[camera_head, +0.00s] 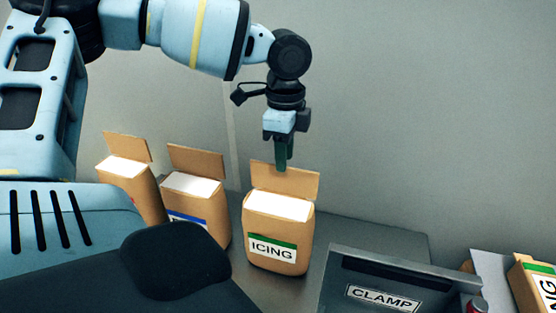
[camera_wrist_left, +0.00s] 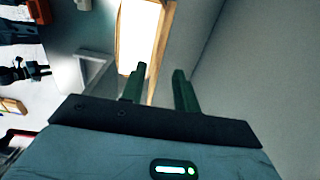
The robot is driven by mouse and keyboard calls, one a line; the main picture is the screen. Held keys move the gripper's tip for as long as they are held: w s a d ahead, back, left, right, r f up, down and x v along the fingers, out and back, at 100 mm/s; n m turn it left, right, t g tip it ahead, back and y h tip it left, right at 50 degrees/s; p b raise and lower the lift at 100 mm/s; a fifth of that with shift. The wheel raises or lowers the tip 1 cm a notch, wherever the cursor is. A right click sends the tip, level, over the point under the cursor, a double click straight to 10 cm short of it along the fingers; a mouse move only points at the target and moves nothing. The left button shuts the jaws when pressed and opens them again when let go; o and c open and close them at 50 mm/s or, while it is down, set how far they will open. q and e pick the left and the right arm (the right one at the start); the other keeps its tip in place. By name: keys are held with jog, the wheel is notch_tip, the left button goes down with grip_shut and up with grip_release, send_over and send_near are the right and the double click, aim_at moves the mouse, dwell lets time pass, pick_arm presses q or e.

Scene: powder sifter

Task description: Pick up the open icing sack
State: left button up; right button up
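The open icing sack (camera_head: 278,228) stands upright on the dark worktop, tan with a green-striped ICING label. Its white filling shows at the top, and its back flap (camera_head: 303,183) stands up. My left gripper (camera_head: 283,166) points down at that flap, its tips overlapping the flap's upper edge. In the left wrist view the two green fingers (camera_wrist_left: 160,75) are apart. The sack's white top (camera_wrist_left: 138,38) lies beyond them, and the tan flap (camera_wrist_left: 163,45) runs down into the gap between them. Contact cannot be told. My right gripper is not in view.
Two similar open sacks, one with a blue-striped label (camera_head: 194,208) and one farther left (camera_head: 130,185), stand left of the icing sack. A grey box marked CLAMP (camera_head: 384,290) is at right front. Another green-labelled sack (camera_head: 530,290) is at far right. A grey wall is close behind.

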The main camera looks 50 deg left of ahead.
pick_arm(q)
send_over(284, 192)
jog(key=f, duration=0.5)
jog(key=shift+w+a+p, duration=0.1)
jog(key=shift+a+p, duration=0.1)
jog(key=shift+p, duration=0.1)
grip_shut()
jog(key=shift+r, duration=0.2)
dwell(0.9)
